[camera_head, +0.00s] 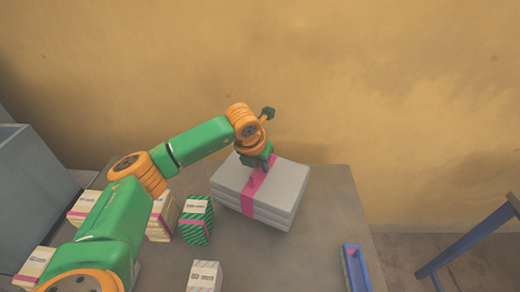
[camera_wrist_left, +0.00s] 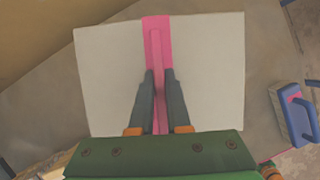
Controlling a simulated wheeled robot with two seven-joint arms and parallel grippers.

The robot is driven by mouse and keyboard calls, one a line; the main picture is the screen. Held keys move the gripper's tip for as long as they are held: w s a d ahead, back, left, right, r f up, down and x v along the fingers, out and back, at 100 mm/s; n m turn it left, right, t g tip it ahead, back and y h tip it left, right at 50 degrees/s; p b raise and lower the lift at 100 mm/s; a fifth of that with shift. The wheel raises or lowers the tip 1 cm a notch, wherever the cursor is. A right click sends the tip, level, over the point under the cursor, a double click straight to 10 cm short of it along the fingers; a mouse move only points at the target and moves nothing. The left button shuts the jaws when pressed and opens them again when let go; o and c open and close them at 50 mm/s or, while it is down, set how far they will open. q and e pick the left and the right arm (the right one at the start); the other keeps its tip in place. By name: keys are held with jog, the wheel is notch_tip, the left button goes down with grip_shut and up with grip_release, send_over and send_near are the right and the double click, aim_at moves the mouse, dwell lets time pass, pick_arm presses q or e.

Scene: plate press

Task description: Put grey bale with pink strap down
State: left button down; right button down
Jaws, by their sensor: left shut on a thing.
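The grey bale (camera_head: 282,195) with a pink strap (camera_head: 254,189) is at the back middle of the grey table in the head view. It looks like a stack of flat layers. I cannot tell whether its underside touches the table. My left gripper (camera_head: 258,163) is over its top. In the left wrist view, the gripper's two fingers (camera_wrist_left: 160,77) stand on either side of a raised part of the pink strap (camera_wrist_left: 157,28) and are shut on it. The bale's pale top (camera_wrist_left: 208,70) fills the middle of that view. My right gripper is in neither view.
Several small boxes stand left of the bale, among them a green striped one (camera_head: 196,220) close beside it and a whitish one (camera_head: 205,276) nearer the front. A blue object (camera_head: 355,268) lies at the table's right edge. The table (camera_head: 322,225) is bare right of the bale.

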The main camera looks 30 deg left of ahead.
aim_at(261, 174)
pick_arm(q)
notch_tip(261, 174, down, 3)
jog(key=shift+s+f, duration=0.1)
jog(key=shift+f, duration=0.05)
jog(key=c, duration=0.9)
grip_release()
jog(key=shift+s, duration=0.1)
jog(key=b+v, duration=0.2)
jog(key=v, duration=1)
jog(key=shift+d, duration=0.1)
